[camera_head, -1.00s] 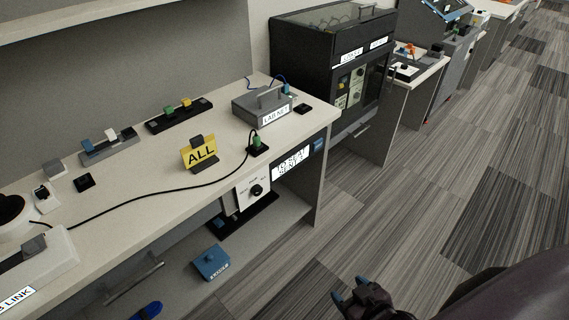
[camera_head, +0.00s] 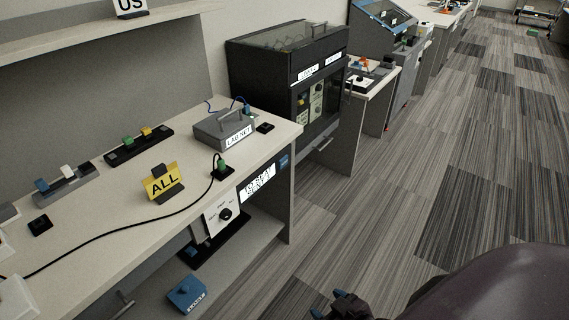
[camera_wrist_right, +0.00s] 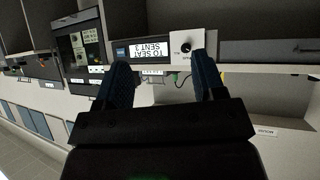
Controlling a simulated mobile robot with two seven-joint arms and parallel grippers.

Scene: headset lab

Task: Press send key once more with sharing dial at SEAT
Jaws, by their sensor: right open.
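A white panel with a black dial (camera_head: 225,213) is on the desk's front; it also shows in the right wrist view (camera_wrist_right: 185,49). The knob's setting is too small to read. Beside it, a white display (camera_head: 257,182) reads "TO SEAT", with "SENT 3" legible in the wrist view (camera_wrist_right: 151,50). I cannot tell which part is the send key. My right gripper (camera_head: 328,304) is open and empty at the bottom of the head view, apart from the desk. In the wrist view its blue fingers (camera_wrist_right: 163,78) frame the display and dial from a distance. My left gripper is not in view.
On the desk (camera_head: 115,205) stand a yellow "ALL" sign (camera_head: 162,183), a grey "LAB NET" box (camera_head: 222,130) and a green plug (camera_head: 223,168) with a black cable. A blue box (camera_head: 187,294) sits below. Carpet (camera_head: 400,210) at right is open.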

